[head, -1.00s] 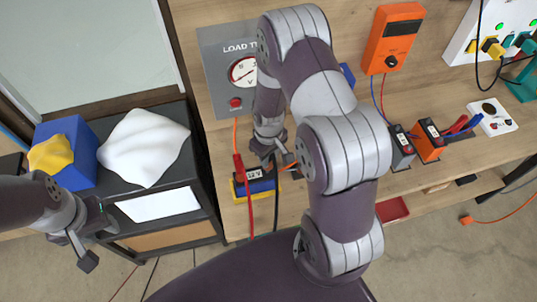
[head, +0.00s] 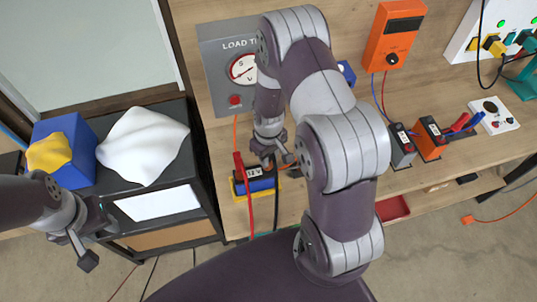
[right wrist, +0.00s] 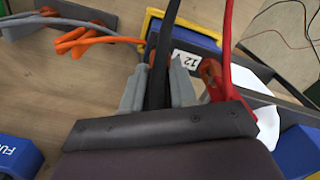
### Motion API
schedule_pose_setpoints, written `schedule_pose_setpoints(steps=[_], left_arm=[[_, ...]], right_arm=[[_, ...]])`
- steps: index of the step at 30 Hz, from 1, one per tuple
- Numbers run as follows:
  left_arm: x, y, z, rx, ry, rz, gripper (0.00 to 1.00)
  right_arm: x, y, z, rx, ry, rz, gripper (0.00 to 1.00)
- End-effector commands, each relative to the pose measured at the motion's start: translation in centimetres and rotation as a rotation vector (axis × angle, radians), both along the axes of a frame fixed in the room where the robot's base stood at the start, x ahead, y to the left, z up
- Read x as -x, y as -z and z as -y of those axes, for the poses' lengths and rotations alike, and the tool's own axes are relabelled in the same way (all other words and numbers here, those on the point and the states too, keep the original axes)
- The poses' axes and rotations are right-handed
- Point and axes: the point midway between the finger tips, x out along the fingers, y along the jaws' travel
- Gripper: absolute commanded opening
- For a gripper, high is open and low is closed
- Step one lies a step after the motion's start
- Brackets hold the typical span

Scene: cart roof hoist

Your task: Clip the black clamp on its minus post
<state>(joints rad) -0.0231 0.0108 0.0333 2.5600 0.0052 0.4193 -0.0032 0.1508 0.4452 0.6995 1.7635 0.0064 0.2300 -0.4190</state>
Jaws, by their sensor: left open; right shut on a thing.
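The 12 V battery (head: 262,183) sits on the bench in a yellow-edged holder, blue with a white label. My right gripper (head: 278,160) is over its right end, shut on the black clamp. In the right wrist view the black clamp (right wrist: 158,72) runs between the two grey fingers (right wrist: 155,85), beside the 12 V label. Its jaws and the minus post are hidden, so I cannot tell whether they touch. A red clamp (head: 239,164) stands at the battery's left end; it also shows in the right wrist view (right wrist: 213,76). My left gripper (head: 88,250) is open and empty.
The load tester (head: 222,62) stands behind the battery. Grey and orange blocks (head: 430,140) and an orange meter (head: 393,40) are to the right. The black cabinet (head: 190,165) at left bears a white cloth (head: 143,145) and a blue box (head: 75,130).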

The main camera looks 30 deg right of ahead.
Motion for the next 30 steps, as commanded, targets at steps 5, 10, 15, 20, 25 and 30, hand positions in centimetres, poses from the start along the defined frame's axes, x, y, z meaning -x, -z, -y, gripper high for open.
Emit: schedule_pose_setpoints(steps=[5, 10, 15, 20, 25, 30], left_arm=[[0.0, 0.4, 0.0, 0.0, 0.0, 0.0, 0.43], [0.0, 0.8, 0.0, 0.0, 0.0, 0.0, 0.43], [0.0, 1.1, 0.0, 0.0, 0.0, 0.0, 0.43], [0.0, 1.4, 0.0, 0.0, 0.0, 0.0, 0.43], [0.0, 1.4, 0.0, 0.0, 0.0, 0.0, 0.43], [0.0, 1.4, 0.0, 0.0, 0.0, 0.0, 0.43]], right_arm=[[0.0, 0.5, 0.0, 0.0, 0.0, 0.0, 0.0], [0.0, 1.0, 0.0, 0.0, 0.0, 0.0, 0.0], [0.0, 1.4, 0.0, 0.0, 0.0, 0.0, 0.0], [0.0, 1.8, 0.0, 0.0, 0.0, 0.0, 0.0], [0.0, 1.8, 0.0, 0.0, 0.0, 0.0, 0.56], [0.0, 1.9, 0.0, 0.0, 0.0, 0.0, 0.57]])
